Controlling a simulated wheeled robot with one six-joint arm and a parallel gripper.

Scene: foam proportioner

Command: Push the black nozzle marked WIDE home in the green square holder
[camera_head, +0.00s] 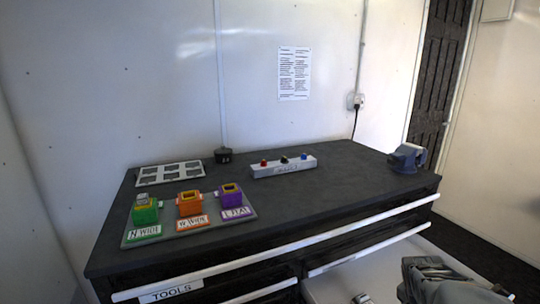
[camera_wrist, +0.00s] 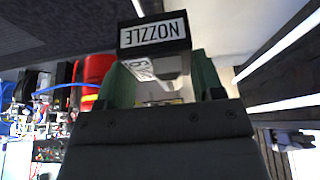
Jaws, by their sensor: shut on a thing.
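In the head view the green square holder (camera_head: 145,215) stands at the left front of the grey board, with a white label in front that seems to end in WIDE. A greyish top shows on it; I cannot tell whether something sits inside. The word WIDE is not readable on the piece. The gripper is away from the holder.
An orange holder (camera_head: 190,209) and a purple holder (camera_head: 231,200) stand right of the green one. Behind are a grey rack (camera_head: 148,181) and a white bar with coloured knobs (camera_head: 285,170). A blue-grey vise (camera_head: 407,158) is at the right. The worktop (camera_head: 320,190) is clear between.

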